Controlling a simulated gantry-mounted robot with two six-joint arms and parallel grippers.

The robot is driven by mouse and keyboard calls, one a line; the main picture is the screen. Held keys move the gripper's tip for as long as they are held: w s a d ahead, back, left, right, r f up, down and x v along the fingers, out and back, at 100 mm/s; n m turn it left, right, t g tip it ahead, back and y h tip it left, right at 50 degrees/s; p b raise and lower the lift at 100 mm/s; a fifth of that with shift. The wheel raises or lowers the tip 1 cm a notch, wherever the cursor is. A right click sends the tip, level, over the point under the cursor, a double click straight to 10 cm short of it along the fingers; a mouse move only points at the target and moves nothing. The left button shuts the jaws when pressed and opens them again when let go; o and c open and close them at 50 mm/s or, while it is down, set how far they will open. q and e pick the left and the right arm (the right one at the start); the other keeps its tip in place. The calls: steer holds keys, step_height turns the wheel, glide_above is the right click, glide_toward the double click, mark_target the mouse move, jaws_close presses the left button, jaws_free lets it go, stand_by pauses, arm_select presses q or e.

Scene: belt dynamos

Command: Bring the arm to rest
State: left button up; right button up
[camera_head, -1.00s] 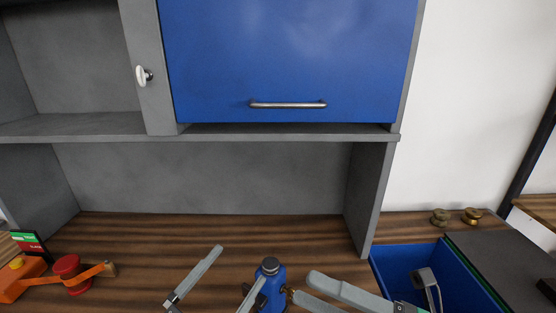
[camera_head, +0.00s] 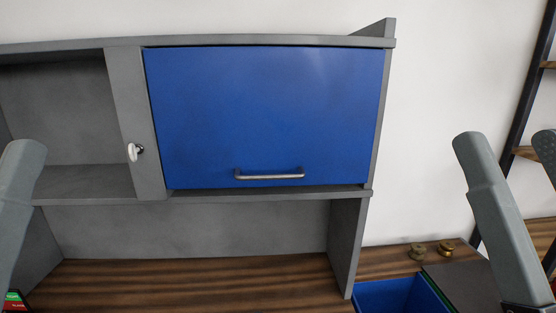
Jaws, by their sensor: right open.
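My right gripper (camera_head: 507,140) is raised at the right edge, pointing up, its two grey fingers spread apart with nothing seen between them. It is in front of the white wall and the shelf rack. One grey finger of my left gripper (camera_head: 20,165) stands up at the left edge, in front of the grey cabinet. Its other finger is out of view, so its opening cannot be told.
A grey cabinet with a shut blue door (camera_head: 265,115) and metal handle (camera_head: 269,175) stands over the wooden bench (camera_head: 200,282). A blue bin (camera_head: 395,296) and two brass knobs (camera_head: 431,250) are at lower right. A dark rack (camera_head: 512,140) stands behind my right gripper.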

arm_select(q)
step_height(320, 180, up, 34)
steer(key=r+p, duration=0.1)
steer(key=p, duration=3)
arm_select(e)
step_height(320, 180, up, 34)
steer(key=r, duration=0.1)
arm_select(q)
step_height(320, 180, down, 32)
steer(key=b, duration=3.1)
steer(key=shift+r+h, duration=0.15)
steer(key=shift+h, duration=0.15)
arm_select(e)
step_height(320, 180, down, 32)
steer(key=shift+r, duration=0.15)
